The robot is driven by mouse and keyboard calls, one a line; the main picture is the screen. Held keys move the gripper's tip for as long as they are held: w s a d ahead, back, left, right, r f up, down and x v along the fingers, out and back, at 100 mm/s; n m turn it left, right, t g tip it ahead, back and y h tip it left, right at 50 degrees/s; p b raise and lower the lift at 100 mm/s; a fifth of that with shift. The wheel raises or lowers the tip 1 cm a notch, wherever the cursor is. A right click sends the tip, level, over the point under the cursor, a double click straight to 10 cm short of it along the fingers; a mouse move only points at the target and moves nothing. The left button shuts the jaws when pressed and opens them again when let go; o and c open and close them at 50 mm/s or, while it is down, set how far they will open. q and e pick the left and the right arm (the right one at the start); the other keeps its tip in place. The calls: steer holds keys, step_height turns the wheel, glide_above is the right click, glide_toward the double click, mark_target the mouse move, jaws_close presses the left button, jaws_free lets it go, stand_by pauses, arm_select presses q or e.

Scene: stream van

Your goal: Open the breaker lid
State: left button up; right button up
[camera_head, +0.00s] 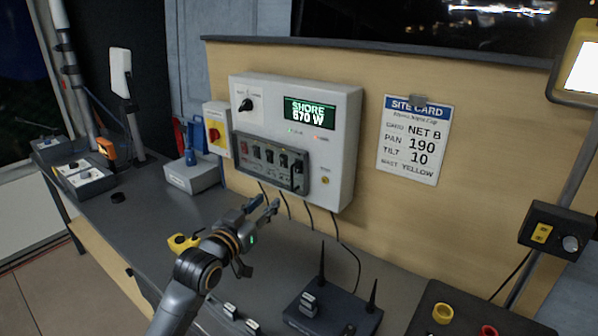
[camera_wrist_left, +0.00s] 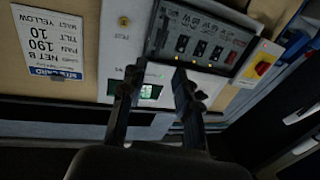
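The white power panel (camera_head: 345,115) is fixed to the wooden wall, with a green display reading SHORE 670 W. The breaker lid (camera_head: 241,150) is a dark grey framed cover low on the panel front. Several breaker switches show within its frame, and it looks closed. In the wrist view the panel is upside down, with the breaker lid (camera_wrist_left: 231,46) at upper right. My left gripper (camera_head: 263,206) is in front of and below the panel, apart from the lid. Its two fingers (camera_wrist_left: 156,88) stand apart with nothing between them. My right gripper is not in view.
A yellow box with a red rotary switch (camera_head: 214,134) is left of the panel. Cables hang below it. A black router (camera_head: 335,312) with antennas stands on the grey counter (camera_head: 380,262). A grey box (camera_head: 192,176) sits at left. A site card (camera_head: 413,140) hangs right.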

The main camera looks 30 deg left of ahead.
arm_select(q)
steer(key=w+a+p, duration=0.1)
steer(key=w+p, duration=0.1)
steer(key=w, duration=1)
steer(key=shift+w+a+r, duration=0.25)
steer(key=shift+w+r, duration=0.05)
jaws_close()
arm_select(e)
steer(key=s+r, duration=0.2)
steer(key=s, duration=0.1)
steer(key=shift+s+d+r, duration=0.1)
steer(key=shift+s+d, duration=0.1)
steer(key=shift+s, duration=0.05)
